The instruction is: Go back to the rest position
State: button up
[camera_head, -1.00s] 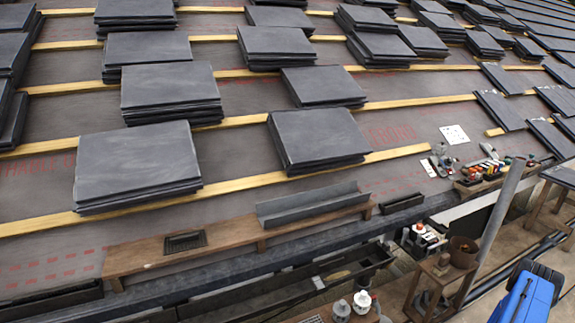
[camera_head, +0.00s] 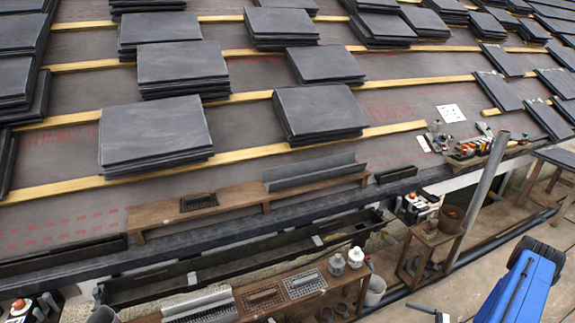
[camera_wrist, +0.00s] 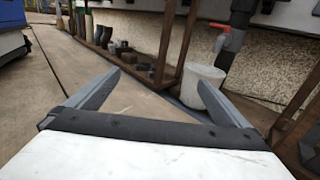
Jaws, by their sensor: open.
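My gripper (camera_wrist: 158,80) shows in the wrist view. Its two grey fingers stand wide apart, with nothing between them. Beyond the fingers lies bare paved ground. A pale bucket (camera_wrist: 202,86) stands just past the right finger; I cannot tell the exact gap. In the head view I cannot make out my gripper for certain. Stacks of dark slates (camera_head: 155,136) lie on the roof's wooden battens (camera_head: 52,188), well apart from the gripper.
The head view shows a wooden plank shelf (camera_head: 160,212) along the eave, a lower bench (camera_head: 295,290) with grates and a blue wheeled object (camera_head: 520,285) at bottom right. The wrist view shows a wooden post (camera_wrist: 166,40), boots (camera_wrist: 98,34) and a red-handled pipe valve (camera_wrist: 232,40).

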jog(key=w+a+r+n+g, duration=0.1)
jog(key=w+r+n+g, duration=0.1)
jog(key=r, duration=0.4)
jog(key=w+a+r+n+g, duration=0.1)
jog(key=w+r+n+g, duration=0.1)
jog(key=r, duration=0.4)
jog(key=s+a+r+n+g+h, duration=0.1)
jog(key=a+r+n+g+h, duration=0.2)
jog(key=r, duration=0.7)
jog(key=s+a+r+n+g+h, duration=0.1)
jog(key=a+r+n+h, duration=0.3)
jog(key=r, duration=0.7)
jog(key=a+r+n+g, duration=0.2)
jog(key=a+r, duration=0.4)
jog(key=r, duration=0.4)
jog(key=s+a+r+n+t+h, duration=0.1)
jog(key=s+a+r+n+h, duration=0.25)
jog(key=s+r, duration=0.3)
jog(key=s+a+r+n+t+h, duration=0.1)
jog(key=s+a+r+n+h, duration=0.1)
jog(key=s+a+r, duration=0.5)
jog(key=s+r+n+t+h, duration=0.3)
jog(key=s+r, duration=0.4)
jog(key=s, duration=0.6)
jog(key=shift+s+a+r+n+t, duration=0.15)
jog(key=shift+s+a+n+t, duration=0.25)
jog(key=shift+n+t, duration=0.5)
jog(key=shift+h, duration=0.25)
